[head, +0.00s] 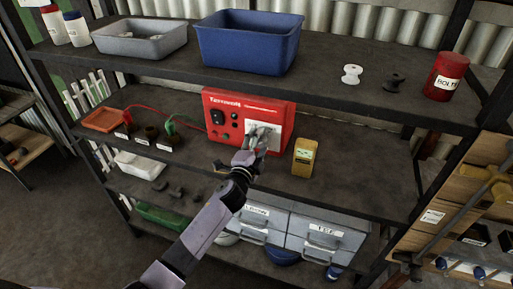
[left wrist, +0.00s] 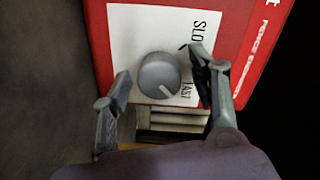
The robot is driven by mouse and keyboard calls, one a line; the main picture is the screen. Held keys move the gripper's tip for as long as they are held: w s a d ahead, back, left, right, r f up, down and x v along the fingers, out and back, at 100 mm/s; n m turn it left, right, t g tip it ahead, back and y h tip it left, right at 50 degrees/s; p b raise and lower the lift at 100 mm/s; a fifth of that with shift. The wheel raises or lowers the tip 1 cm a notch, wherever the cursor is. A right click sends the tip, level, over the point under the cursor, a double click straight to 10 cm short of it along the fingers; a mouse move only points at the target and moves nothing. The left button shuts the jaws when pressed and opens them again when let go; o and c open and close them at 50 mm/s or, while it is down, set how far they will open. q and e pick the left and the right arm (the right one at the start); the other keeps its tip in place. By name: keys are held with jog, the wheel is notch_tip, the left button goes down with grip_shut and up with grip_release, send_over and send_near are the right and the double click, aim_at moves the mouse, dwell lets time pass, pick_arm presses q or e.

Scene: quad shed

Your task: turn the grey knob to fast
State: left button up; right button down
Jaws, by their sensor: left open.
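The grey knob (left wrist: 159,75) sits on the white panel (left wrist: 128,25) of a red box (head: 228,108), which stands on the middle shelf. In the left wrist view the words SLOW and FAST are printed beside the knob, turned sideways. The knob's light line points down and slightly right, towards the FAST side. My left gripper (head: 262,140) is in front of the white panel and covers the knob in the head view. Its fingers (left wrist: 160,66) are open, one on each side of the knob, with gaps visible. My right gripper is not in view.
A yellow box (head: 304,156) stands just right of the red box. An orange tray (head: 105,120) and small dark pots lie to the left. The upper shelf (head: 310,85) holds a blue bin (head: 248,45) and a red jar (head: 446,77). Grey drawers (head: 325,238) are below.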

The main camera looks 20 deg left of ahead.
pick_arm(q)
jog(key=s, duration=1.2)
jog(key=shift+a+r, duration=0.15)
jog(key=shift+a, duration=0.05)
